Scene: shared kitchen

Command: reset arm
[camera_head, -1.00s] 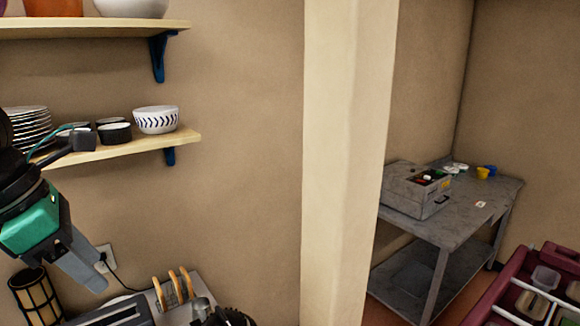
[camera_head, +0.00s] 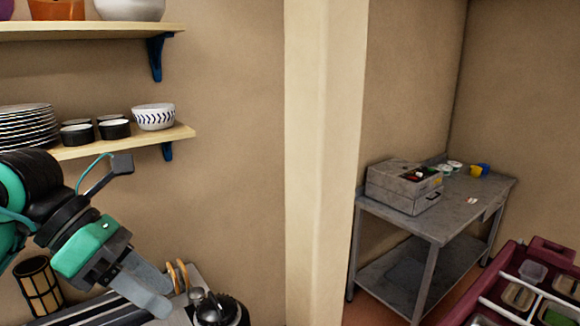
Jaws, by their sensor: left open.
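My left arm comes in from the left edge in the head view, with a black and green wrist. Its gripper (camera_head: 146,288) is at the lower left, its grey fingers pointing down and to the right. The jaws are open and I see nothing between them. The gripper appears in front of the counter area below the lower shelf. My right gripper is not in view.
The lower shelf (camera_head: 120,143) holds a plate stack (camera_head: 27,128), dark cups and a patterned bowl (camera_head: 154,117). A lantern-like holder (camera_head: 39,287) and a dark round appliance (camera_head: 218,310) flank the gripper.

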